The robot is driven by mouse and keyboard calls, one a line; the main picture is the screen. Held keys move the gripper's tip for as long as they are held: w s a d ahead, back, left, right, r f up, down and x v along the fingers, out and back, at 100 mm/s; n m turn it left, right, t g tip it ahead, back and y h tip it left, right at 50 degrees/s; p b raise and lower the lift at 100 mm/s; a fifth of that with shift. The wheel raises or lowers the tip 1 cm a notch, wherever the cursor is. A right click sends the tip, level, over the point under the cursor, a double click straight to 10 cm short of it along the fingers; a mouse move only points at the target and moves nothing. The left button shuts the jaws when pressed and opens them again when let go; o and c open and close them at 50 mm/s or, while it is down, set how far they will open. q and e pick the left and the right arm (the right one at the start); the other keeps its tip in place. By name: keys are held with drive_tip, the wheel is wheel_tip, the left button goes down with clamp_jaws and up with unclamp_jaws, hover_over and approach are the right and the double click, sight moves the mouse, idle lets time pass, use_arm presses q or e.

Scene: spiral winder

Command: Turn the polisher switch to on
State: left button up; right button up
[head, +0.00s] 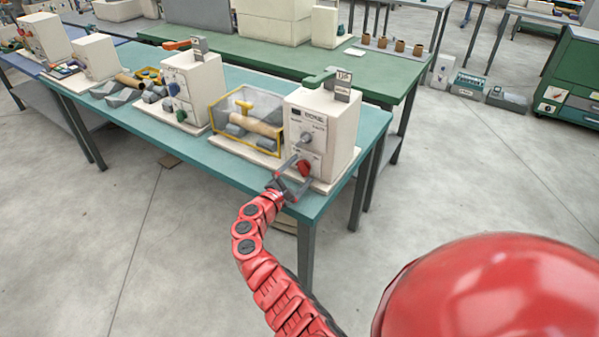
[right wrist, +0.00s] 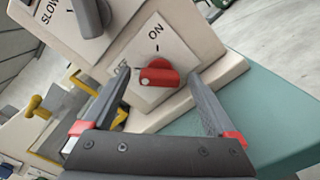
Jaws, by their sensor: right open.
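The polisher (head: 325,125) is a cream box at the right end of the teal table. Its red switch (head: 304,168) sits low on the front face. In the right wrist view the switch (right wrist: 158,76) is a red knob on a white plate, below the printed word ON. Its bar lies roughly level in that picture, turned away from ON, with a small pale mark near its left end. My right gripper (head: 288,178) is open in front of the knob. Its fingers (right wrist: 160,88) stand on either side of the knob, with visible gaps. My left gripper is not in view.
A grey knob (right wrist: 90,15) sits above the switch, near the word SLOW. A yellow-framed clear guard (head: 245,115) stands left of the box. Similar machines (head: 192,85) line the teal table (head: 215,155). The floor in front is clear.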

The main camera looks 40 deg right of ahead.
drive_tip(key=shift+w+d, duration=0.1)
drive_tip(key=shift+d, duration=0.05)
drive_tip(key=c, duration=1.4)
drive_tip(key=shift+o, duration=0.2)
drive_tip(key=shift+f+m+b, duration=0.2)
drive_tip(key=shift+m+b, duration=0.1)
drive_tip(key=shift+b, duration=0.3)
drive_tip(key=m+b, duration=0.4)
drive_tip(key=b, duration=0.2)
drive_tip(key=m+b, duration=0.4)
drive_tip(key=b, duration=0.3)
drive_tip(key=m+b, duration=0.5)
drive_tip(key=b, duration=0.2)
drive_tip(key=shift+f, duration=0.3)
drive_tip(key=shift+r+m+b, duration=0.2)
drive_tip(key=shift+m+b, duration=1)
drive_tip(key=shift+b, duration=0.35)
drive_tip(key=shift+r, duration=0.1)
